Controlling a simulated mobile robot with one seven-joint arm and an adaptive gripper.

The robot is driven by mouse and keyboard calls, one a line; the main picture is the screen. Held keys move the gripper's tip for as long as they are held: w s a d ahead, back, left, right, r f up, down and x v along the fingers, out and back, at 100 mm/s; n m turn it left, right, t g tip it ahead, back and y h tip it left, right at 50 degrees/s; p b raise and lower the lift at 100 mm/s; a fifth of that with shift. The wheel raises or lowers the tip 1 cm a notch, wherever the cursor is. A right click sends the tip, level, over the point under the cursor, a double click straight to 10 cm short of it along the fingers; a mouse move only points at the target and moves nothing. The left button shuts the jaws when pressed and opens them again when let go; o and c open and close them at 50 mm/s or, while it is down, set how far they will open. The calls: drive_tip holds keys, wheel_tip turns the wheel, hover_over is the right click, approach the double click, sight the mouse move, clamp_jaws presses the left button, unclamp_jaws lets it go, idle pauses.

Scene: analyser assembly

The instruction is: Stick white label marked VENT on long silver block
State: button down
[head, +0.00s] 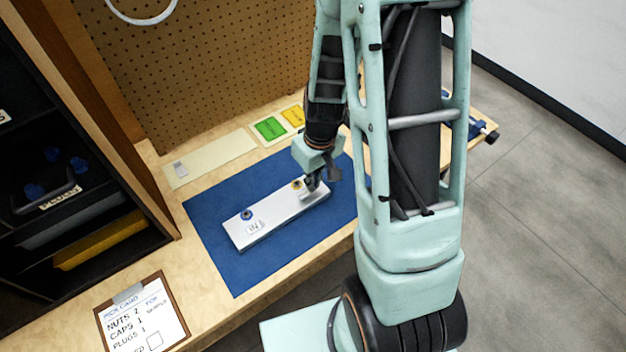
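The long silver block (275,217) lies at a slant on the blue mat (222,262). A white label (253,227) on its near left part appears to read IN. A blue-ringed fitting (246,214) stands near its left end and a yellow-ringed one (297,184) near its right end. My gripper (315,186) points down at the block's far right end, close to or touching it. The fingers are small and partly hidden, so I cannot tell their opening or whether they hold a label. No label legibly marked VENT shows. A small pale piece (180,169) lies on the cream strip (223,155).
Green (269,128) and yellow (293,116) cards lie behind the mat. A pegboard (200,60) rises at the back. A dark shelf unit with bins (100,246) stands at left. A clipboard (143,315) lies at the front left. My arm hides the bench's right part.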

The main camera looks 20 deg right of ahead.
drive_tip(key=shift+f+b, duration=0.7)
drive_tip(key=shift+b, duration=0.25)
idle(2.0)
drive_tip(key=c, duration=2.6)
unclamp_jaws()
drive_tip(key=shift+c, duration=0.2)
drive_tip(key=o, duration=0.6)
drive_tip(key=shift+c, duration=0.2)
drive_tip(key=shift+o, duration=0.5)
drive_tip(key=o, duration=0.5)
drive_tip(key=shift+c, duration=0.2)
drive_tip(key=shift+r, duration=0.15)
drive_tip(key=shift+r+p, duration=2.55)
drive_tip(key=shift+r, duration=0.85)
